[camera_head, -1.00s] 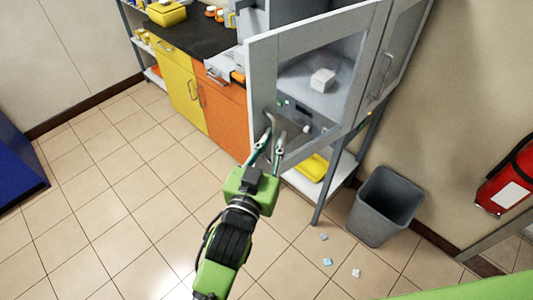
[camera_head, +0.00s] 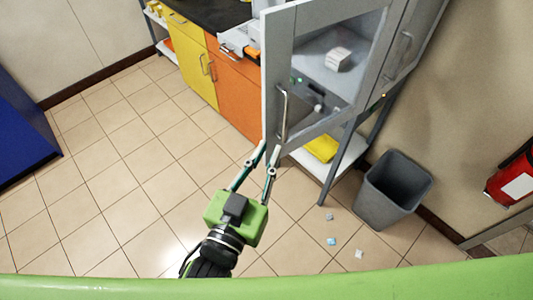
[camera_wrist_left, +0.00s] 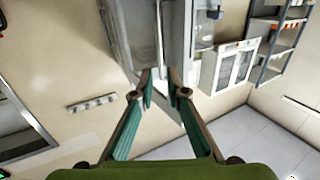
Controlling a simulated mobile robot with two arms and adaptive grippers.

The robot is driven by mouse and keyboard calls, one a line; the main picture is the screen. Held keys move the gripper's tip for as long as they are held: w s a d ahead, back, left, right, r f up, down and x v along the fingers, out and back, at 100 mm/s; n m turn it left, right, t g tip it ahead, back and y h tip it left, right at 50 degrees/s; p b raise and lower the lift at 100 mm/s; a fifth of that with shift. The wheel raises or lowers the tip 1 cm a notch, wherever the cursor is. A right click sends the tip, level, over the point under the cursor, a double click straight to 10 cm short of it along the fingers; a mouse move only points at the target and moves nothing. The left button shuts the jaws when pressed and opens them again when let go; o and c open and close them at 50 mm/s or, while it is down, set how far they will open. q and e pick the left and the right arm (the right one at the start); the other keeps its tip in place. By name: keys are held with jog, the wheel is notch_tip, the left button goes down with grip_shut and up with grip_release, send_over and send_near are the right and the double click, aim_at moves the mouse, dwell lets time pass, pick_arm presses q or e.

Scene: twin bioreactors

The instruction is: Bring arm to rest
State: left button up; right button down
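My left gripper (camera_head: 270,146) reaches up from the bottom middle of the head view. Its two thin fingers slant inward, with a gap between the tips and nothing held. The tips overlap the lower edge of the open glass cabinet door (camera_head: 277,65) in the picture, just below its metal handle (camera_head: 283,112). In the left wrist view the fingertips (camera_wrist_left: 160,76) are apart, with the grey cabinet beyond them. My right gripper is not in view.
A grey bin (camera_head: 392,190) stands right of the cabinet, with small litter (camera_head: 332,241) on the floor. A fire extinguisher (camera_head: 513,180) hangs at the right. Yellow (camera_head: 192,60) and orange (camera_head: 234,95) cupboards stand behind. The tiled floor at left is clear.

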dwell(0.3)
pick_arm(q)
notch_tip(320, 180, down, 22)
jog(key=g+y+b, duration=0.1)
jog(key=g+b, duration=0.1)
jog(key=g, duration=0.2)
jog(key=s+a+f+g+y+b, duration=0.1)
jog(key=s+a+f, duration=0.1)
jog(key=f, duration=0.6)
jog(key=s+a+f+g+y, duration=0.1)
jog(key=s+a+f+g, duration=0.15)
jog(key=f, duration=0.55)
jog(key=s+a+f+g+y+b, duration=0.1)
jog(key=s+a+f, duration=0.1)
jog(key=f, duration=0.6)
jog(key=s+a+f+n+g+y+b, duration=0.1)
jog(key=s+a+f+g, duration=0.2)
jog(key=s+a+f, duration=0.6)
jog(key=s+a+f+n+g+y+b, duration=0.1)
jog(key=s+a+f+g, duration=0.3)
jog(key=s+a+f, duration=0.5)
jog(key=s+f+y, duration=0.1)
jog(key=s+f, duration=0.5)
jog(key=s, duration=0.2)
jog(key=shift+a, duration=0.2)
